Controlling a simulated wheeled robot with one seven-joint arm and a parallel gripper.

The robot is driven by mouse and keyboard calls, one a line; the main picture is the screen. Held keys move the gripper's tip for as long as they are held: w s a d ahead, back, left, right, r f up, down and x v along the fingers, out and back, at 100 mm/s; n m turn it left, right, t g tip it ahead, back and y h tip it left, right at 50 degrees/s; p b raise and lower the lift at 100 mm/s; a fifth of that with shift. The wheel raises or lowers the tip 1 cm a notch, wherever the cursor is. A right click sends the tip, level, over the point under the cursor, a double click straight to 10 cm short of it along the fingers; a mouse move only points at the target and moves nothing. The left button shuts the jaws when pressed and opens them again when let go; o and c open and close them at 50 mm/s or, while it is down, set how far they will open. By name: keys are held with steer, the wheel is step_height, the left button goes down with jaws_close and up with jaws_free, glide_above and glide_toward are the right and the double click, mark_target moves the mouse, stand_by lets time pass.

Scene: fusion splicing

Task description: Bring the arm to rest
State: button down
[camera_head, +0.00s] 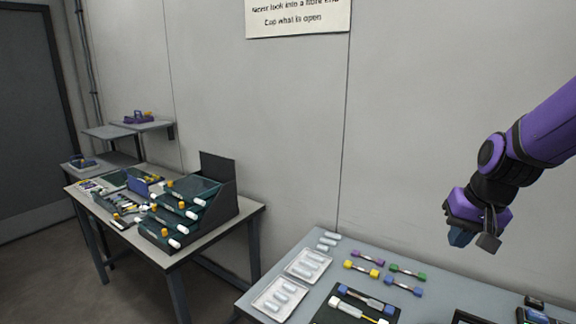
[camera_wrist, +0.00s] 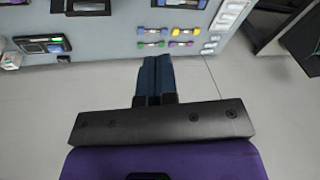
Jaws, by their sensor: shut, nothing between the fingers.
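My purple and black arm (camera_head: 540,130) reaches in from the right edge of the head view. My gripper (camera_head: 470,240) hangs in the air above the back of the right-hand table (camera_head: 450,280), near the wall. In the wrist view my gripper (camera_wrist: 154,62) shows its two dark blue fingers closed together with nothing between them. The fingertips point toward the table edge and touch nothing that I can see.
Several colored-ended connectors (camera_head: 404,287), blister trays (camera_head: 307,265) with white pieces and a dark splicing mat (camera_head: 330,312) lie on the right-hand table. A second table (camera_head: 240,210) holds a tiered rack (camera_head: 190,205). A sign (camera_head: 298,16) hangs on the wall.

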steer(key=s+a+r+n+t, duration=0.1)
steer(key=s+r, duration=0.5)
steer(key=s, duration=0.2)
steer(key=s+a+r+n+t+h, duration=0.1)
steer(key=s+r+n, duration=0.1)
steer(key=s+r, duration=0.4)
steer(key=s, duration=0.2)
steer(key=shift+s+a, duration=0.3)
steer(key=shift+s, duration=0.1)
steer(key=shift+r, duration=0.1)
